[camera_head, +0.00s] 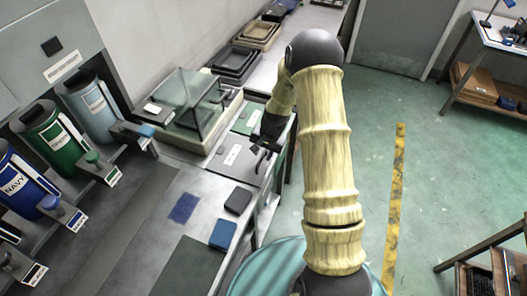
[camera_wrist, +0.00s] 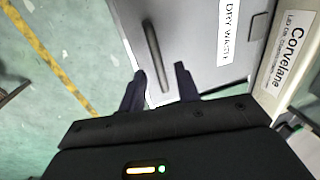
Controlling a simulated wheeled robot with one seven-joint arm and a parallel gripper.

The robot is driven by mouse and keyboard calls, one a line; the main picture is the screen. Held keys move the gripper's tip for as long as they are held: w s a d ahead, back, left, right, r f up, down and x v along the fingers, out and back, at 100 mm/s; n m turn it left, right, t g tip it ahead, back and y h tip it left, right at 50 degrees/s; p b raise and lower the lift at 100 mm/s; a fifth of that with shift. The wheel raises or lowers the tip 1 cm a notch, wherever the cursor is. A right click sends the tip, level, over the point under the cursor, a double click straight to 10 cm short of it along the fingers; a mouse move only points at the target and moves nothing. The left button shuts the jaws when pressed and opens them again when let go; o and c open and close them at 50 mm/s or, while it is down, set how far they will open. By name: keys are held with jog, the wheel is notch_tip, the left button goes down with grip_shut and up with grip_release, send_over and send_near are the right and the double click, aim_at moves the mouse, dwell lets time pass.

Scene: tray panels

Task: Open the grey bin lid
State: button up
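The grey bin lid (camera_head: 238,157) lies flat and looks closed, set in the bench beside a green lid (camera_head: 249,119) in the head view. In the wrist view the grey lid (camera_wrist: 190,40) fills the top middle and carries a "DRY WASTE" label (camera_wrist: 228,30). A dark bar handle (camera_wrist: 153,48) runs along it near its edge. My gripper (camera_wrist: 160,72) is open, with one finger on each side of the handle's near end; I cannot tell whether either touches it. In the head view my gripper (camera_head: 264,146) is over the lid's right side, partly hiding the handle.
Navy (camera_head: 20,180), green (camera_head: 50,138) and light blue (camera_head: 90,105) canisters line the left wall. Dark and blue pads (camera_head: 223,234) lie on the near bench. Green floor (camera_head: 370,150) is open at the right.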

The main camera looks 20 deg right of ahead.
jog(key=shift+f, duration=0.25)
grip_shut()
jog(key=shift+r, duration=0.15)
